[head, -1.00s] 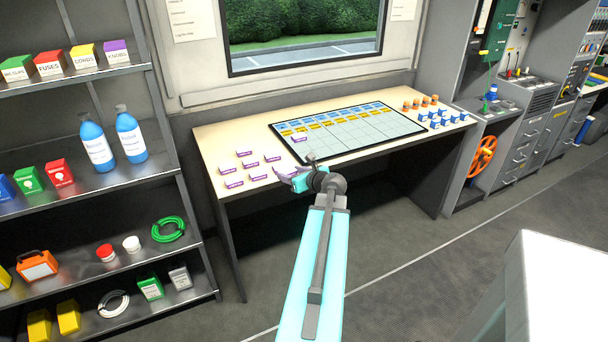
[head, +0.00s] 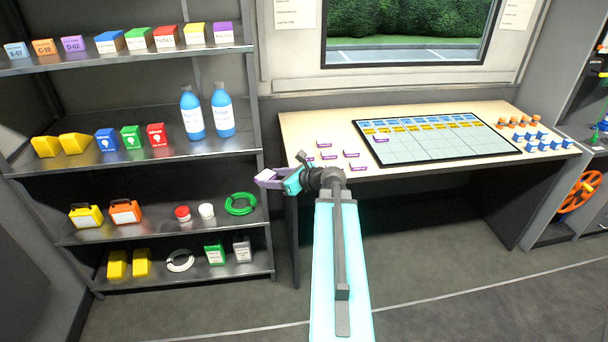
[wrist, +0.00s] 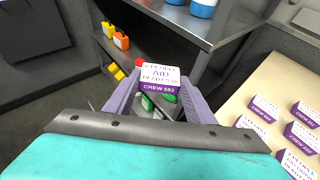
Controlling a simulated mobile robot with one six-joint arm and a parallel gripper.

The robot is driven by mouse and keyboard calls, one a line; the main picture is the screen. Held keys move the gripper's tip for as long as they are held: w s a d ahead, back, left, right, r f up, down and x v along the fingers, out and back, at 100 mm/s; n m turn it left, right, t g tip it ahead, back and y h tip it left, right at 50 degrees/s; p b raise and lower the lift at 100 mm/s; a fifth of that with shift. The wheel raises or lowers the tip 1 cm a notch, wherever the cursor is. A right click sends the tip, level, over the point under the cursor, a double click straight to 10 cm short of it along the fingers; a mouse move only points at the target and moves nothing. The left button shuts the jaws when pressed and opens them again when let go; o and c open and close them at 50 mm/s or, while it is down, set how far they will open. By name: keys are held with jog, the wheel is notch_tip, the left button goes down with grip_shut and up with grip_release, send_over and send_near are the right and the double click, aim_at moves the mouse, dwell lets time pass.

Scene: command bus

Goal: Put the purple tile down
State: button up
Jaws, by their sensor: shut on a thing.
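My gripper (head: 272,180) is shut on a purple tile (wrist: 158,78) with a white lettered top and "CREW 552" on its front face. The tile sits between the two purple fingers in the wrist view. In the head view the held tile (head: 266,176) appears at the left end of the table, in front of the shelf post. Several similar purple tiles (head: 351,154) lie on the left part of the table (head: 300,128). Another purple tile (head: 381,139) is on the upper left of the gridded board (head: 440,150).
A metal shelf rack (head: 160,175) with bottles, boxes and a green cable coil (head: 241,203) stands left of the table. Orange and blue pieces (head: 535,138) stand at the table's right end. The floor (head: 440,275) in front of the table is clear.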

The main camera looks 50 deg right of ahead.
jog(key=w+a+n+g+y, duration=0.1)
jog(key=a+n+y, duration=0.2)
jog(key=a, duration=0.9)
jog(key=w+a+r+n+g+y, duration=0.1)
jog(key=w+a+n+g+y, duration=0.1)
jog(key=a, duration=1.1)
jog(key=w+a+r+n+g+y, duration=0.1)
jog(key=a+n+y, duration=0.3)
jog(key=a, duration=0.8)
jog(key=shift+w+a+r+g, duration=0.2)
jog(key=shift+w+a+g, duration=0.05)
jog(key=shift+g, duration=0.35)
jog(key=shift+d, duration=0.15)
